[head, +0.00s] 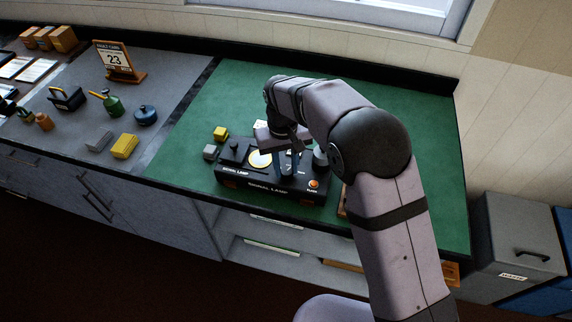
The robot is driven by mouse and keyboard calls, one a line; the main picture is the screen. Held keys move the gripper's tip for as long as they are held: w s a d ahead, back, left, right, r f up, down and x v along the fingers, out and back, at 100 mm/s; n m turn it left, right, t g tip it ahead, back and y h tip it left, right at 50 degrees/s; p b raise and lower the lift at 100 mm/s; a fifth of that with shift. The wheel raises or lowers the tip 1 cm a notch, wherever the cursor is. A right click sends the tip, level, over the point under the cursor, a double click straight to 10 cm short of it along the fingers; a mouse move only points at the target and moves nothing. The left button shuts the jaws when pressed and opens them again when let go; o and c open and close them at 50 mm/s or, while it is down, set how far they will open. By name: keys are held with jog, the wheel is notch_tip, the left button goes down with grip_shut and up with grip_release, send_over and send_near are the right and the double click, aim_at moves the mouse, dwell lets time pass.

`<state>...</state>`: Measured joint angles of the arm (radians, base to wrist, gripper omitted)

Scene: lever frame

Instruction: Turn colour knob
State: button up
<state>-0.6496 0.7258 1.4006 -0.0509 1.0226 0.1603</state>
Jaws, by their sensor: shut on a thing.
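The black signal lamp box (240,181) stands on the green bench mat, with "SIGNAL LAMP" on its front. A round pale yellow lamp disc (260,159) shows on its top. My gripper (288,168) points down over the middle of the box, right of the disc. It is shut on what appears to be the colour knob, which the fingers mostly hide. A grey round part (320,157) stands to the right of the fingers, partly behind my arm. An orange button (314,183) is at the box's front right corner. A dark lever-like part (234,147) stands at its left.
The green mat behind the box is mostly clear.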

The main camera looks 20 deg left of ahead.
aim_at(285, 170)
jog(key=shift+w+m, duration=0.1)
jog(key=shift+m, duration=2.2)
jog(key=o, duration=1.1)
jog(key=shift+c, duration=0.2)
jog(key=shift+r, duration=0.1)
jog(key=shift+a+r+b, duration=0.15)
jog(key=shift+r+b, duration=0.85)
jog(key=shift+r, duration=2.65)
